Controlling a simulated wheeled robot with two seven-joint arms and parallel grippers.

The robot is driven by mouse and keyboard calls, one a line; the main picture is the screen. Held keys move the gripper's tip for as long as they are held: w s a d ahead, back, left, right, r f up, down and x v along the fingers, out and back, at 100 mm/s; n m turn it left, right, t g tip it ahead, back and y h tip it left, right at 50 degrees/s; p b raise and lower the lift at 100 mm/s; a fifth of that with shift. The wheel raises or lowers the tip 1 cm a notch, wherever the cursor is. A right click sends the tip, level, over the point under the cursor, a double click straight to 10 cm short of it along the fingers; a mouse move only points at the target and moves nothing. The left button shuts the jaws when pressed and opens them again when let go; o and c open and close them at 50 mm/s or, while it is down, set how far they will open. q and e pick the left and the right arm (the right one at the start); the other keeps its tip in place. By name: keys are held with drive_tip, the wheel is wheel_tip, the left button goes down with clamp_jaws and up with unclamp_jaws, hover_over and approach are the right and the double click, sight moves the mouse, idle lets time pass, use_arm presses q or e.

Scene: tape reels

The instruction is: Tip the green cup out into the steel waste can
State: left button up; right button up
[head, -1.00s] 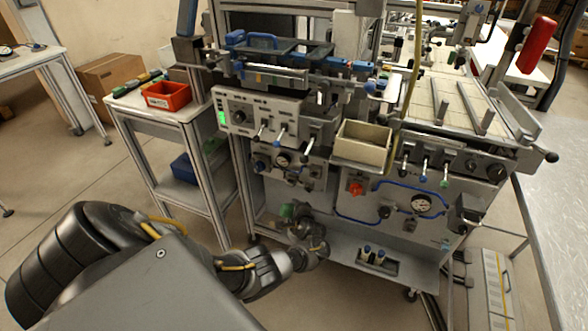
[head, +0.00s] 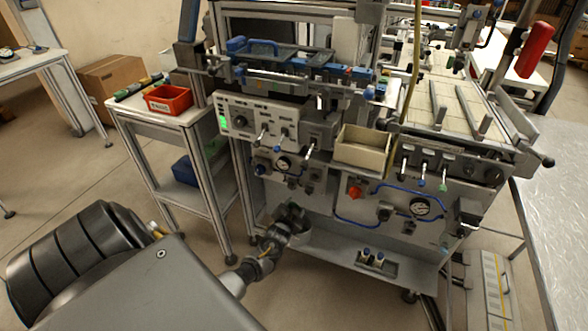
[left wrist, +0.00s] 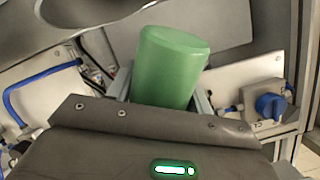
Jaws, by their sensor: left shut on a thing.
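The green cup (left wrist: 168,75) shows large in the left wrist view, between the fingers of my left gripper (left wrist: 160,98). The gripper is shut on it. The end of the cup in view looks smooth and plain green; I see no contents. In the head view my left gripper (head: 294,216) is low in front of the machine, above its lower shelf, and the cup is hidden there. I cannot make out the steel waste can in either view. My right gripper is not in view.
The grey machine (head: 325,205) with levers and blue hoses stands close to my left gripper. A beige open bin (head: 362,150) is fixed to its front. A red bin (head: 168,98) stands on a side table at left. Open floor (head: 95,180) lies left of that table.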

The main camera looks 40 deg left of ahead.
use_arm(q)
drive_tip(key=shift+r+n+t+b, duration=0.1)
drive_tip(key=shift+n+t+b, duration=0.8)
drive_tip(key=shift+n+b, duration=0.25)
drive_tip(key=shift+r+n+t+b, duration=0.35)
drive_tip(key=shift+n+t+b, duration=0.25)
drive_tip(key=shift+n+b, duration=0.45)
drive_tip(key=shift+r+n+t, duration=0.25)
drive_tip(key=shift+n+t, duration=0.05)
drive_tip(key=shift+n, duration=0.2)
drive_tip(key=shift+r, duration=0.1)
